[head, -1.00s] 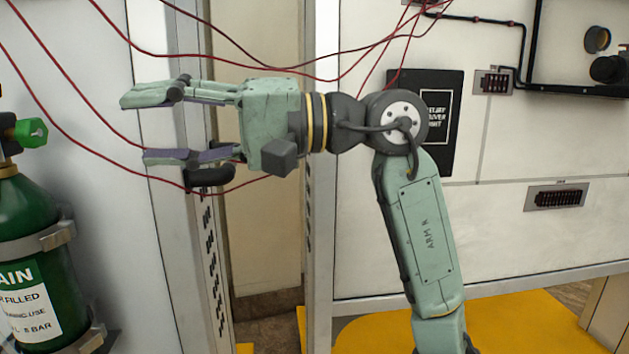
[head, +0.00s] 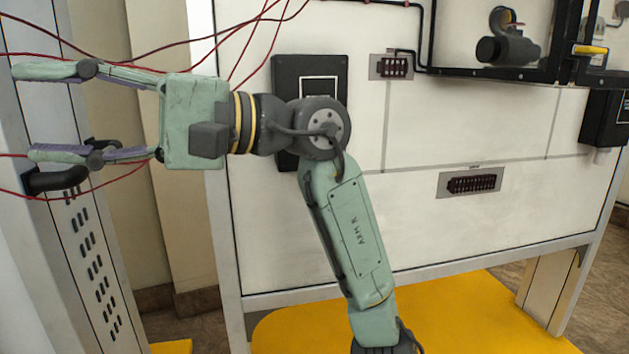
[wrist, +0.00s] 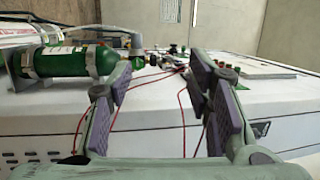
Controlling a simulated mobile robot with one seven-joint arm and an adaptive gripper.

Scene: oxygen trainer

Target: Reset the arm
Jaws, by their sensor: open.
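My gripper (head: 50,112) is open and empty at the left of the head view, its fingers pointing left. It lies in front of a grey slotted post. My green arm rises from the bottom centre and bends at a dark round joint. In the wrist view my gripper (wrist: 158,95) also shows open, with nothing between its purple finger pads. Red wires pass behind and between the fingers in that view.
Red wires (head: 135,48) hang across the upper left, close to my gripper. A black handle (head: 57,181) is on the post just below the fingers. A white panel (head: 420,220) stands behind my arm, with a black-framed case (head: 490,75) on it. A green cylinder (wrist: 75,62) shows in the wrist view.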

